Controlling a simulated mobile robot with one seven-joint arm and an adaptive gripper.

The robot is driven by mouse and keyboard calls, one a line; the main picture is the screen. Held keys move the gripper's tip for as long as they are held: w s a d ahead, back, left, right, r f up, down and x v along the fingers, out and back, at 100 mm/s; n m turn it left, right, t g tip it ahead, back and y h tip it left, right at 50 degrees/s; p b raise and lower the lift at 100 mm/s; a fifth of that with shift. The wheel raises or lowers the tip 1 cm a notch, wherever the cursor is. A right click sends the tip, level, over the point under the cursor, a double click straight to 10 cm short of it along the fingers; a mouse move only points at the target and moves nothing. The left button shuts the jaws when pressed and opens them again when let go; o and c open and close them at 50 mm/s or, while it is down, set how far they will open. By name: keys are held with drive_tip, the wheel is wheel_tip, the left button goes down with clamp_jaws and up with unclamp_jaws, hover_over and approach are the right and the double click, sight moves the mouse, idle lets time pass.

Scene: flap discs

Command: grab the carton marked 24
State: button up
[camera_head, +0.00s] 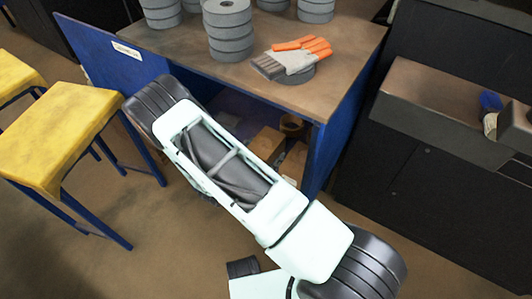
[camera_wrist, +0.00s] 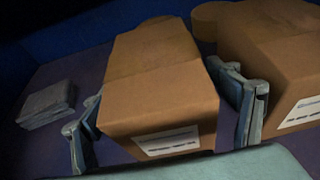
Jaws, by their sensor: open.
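A brown carton (camera_wrist: 158,95) with a white label on its near face stands in the middle of the wrist view. The print on the label is too small to read, so I cannot tell whether it says 24. My gripper (camera_wrist: 162,108) is open, with one finger on each side of this carton. The right finger is in the narrow gap between it and a second labelled carton (camera_wrist: 275,55). I cannot tell whether either finger touches cardboard. In the head view, my arm hides my gripper and part of the shelf where cartons (camera_head: 266,142) show.
The cartons stand under a blue-sided workbench (camera_head: 345,62) bearing stacked grey discs (camera_head: 228,30) and orange-grey gloves (camera_head: 296,56). A brown roll (camera_wrist: 205,20) is behind the cartons. A pale flat stack (camera_wrist: 47,103) lies left. Yellow stools (camera_head: 65,135) stand left of the bench.

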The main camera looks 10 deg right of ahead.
drive_tip(key=shift+w+d+f, duration=0.15)
drive_tip(key=shift+w+d, duration=0.05)
drive_tip(key=c, duration=2)
drive_tip(key=shift+c, duration=0.9)
drive_tip(key=shift+r, duration=0.25)
